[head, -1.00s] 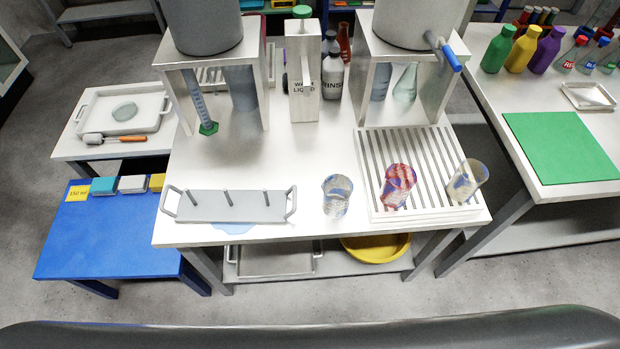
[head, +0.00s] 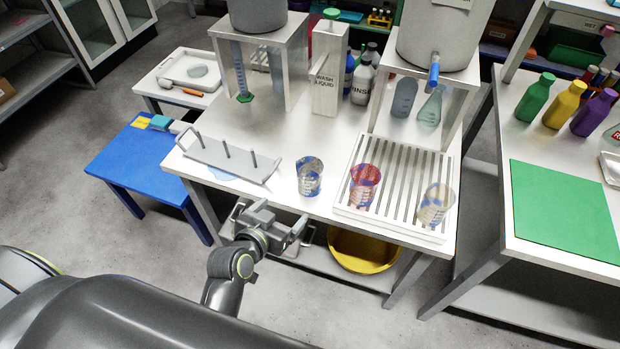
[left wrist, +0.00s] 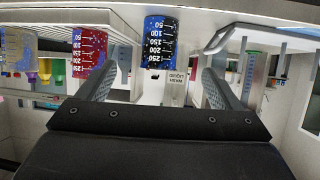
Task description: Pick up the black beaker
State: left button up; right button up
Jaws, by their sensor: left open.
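The beaker nearest the rack, clear with dark and blue markings (head: 310,177), stands upright on the white table near its front edge. I take it as the black beaker. In the left wrist view, which looks upside down, it is dark with a white scale (left wrist: 160,42), ahead of and between my fingers. My left gripper (head: 275,222) is open and empty in front of the table edge, short of the beaker and apart from it. Its two fingers also show in the left wrist view (left wrist: 156,78). My right gripper is not in view.
A red-marked beaker (head: 365,185) and a pale yellowish beaker (head: 435,204) stand on the slatted drain board (head: 395,222) to the right. A grey pegged rack (head: 222,158) lies left. A yellow basin (head: 360,252) sits below. A white stand (head: 445,120) is behind.

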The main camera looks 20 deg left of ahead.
aim_at(305, 180)
pick_arm(q)
jog(key=w, duration=0.3)
jog(key=w+d+f, duration=0.1)
jog(key=w, duration=0.3)
jog(key=w+p, duration=0.1)
jog(key=w, duration=0.2)
jog(key=shift+w+d+f, duration=0.25)
jog(key=shift+w+f, duration=0.15)
jog(key=shift+x, duration=2.95)
jog(key=shift+a+f, duration=0.1)
jog(key=shift+a, duration=0.05)
jog(key=c, duration=1.1)
jog(key=shift+o, duration=0.2)
jog(key=shift+t, duration=0.3)
